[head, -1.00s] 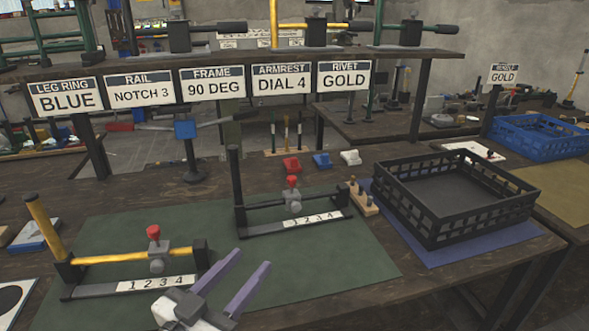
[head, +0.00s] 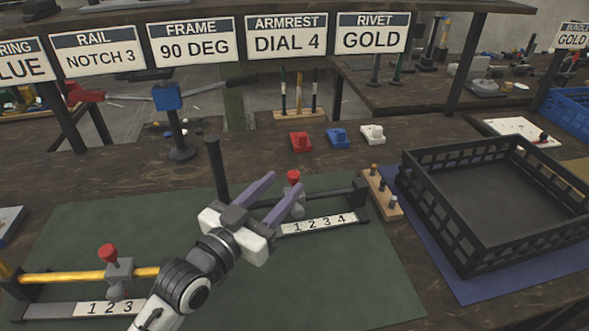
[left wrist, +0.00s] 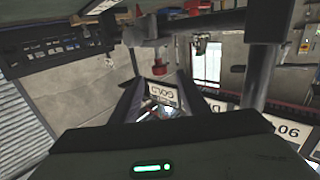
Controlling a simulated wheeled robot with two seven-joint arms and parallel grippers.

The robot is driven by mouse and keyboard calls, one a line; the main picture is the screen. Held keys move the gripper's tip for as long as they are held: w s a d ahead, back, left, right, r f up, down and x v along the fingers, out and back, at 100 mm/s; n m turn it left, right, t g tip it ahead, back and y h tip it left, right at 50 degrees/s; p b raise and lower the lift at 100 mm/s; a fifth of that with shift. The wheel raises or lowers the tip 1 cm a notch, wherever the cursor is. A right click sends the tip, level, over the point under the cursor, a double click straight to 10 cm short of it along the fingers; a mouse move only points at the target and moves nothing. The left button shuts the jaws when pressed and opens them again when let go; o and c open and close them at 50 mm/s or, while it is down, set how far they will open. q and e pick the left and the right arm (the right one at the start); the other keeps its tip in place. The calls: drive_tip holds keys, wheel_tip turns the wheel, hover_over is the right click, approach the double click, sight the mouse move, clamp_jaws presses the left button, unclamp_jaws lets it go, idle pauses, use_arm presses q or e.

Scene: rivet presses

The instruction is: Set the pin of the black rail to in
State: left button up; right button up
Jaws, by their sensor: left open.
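The black rail (head: 335,193) lies on the green mat, with a tall black post at its left end and a strip numbered 1 to 4 along its front. Its pin has a red knob (head: 293,176) on top of a grey slider, largely hidden by my gripper. How deep the pin sits is unclear. My left gripper (head: 287,184) is open, its purple fingers pointing at the slider and red knob. In the left wrist view, the red knob (left wrist: 160,70) shows ahead between the fingers; I cannot tell whether they touch it. My right gripper is not in view.
A yellow rail (head: 75,277) with its own red knob stands at the front left of the green mat (head: 340,270). A black crate (head: 445,227) and a wooden peg block (head: 381,192) stand on the right. Small red, blue and white blocks sit behind.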

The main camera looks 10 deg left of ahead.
sight(290, 178)
use_arm(q)
drive_tip(key=shift+x, duration=2.75)
clamp_jaws()
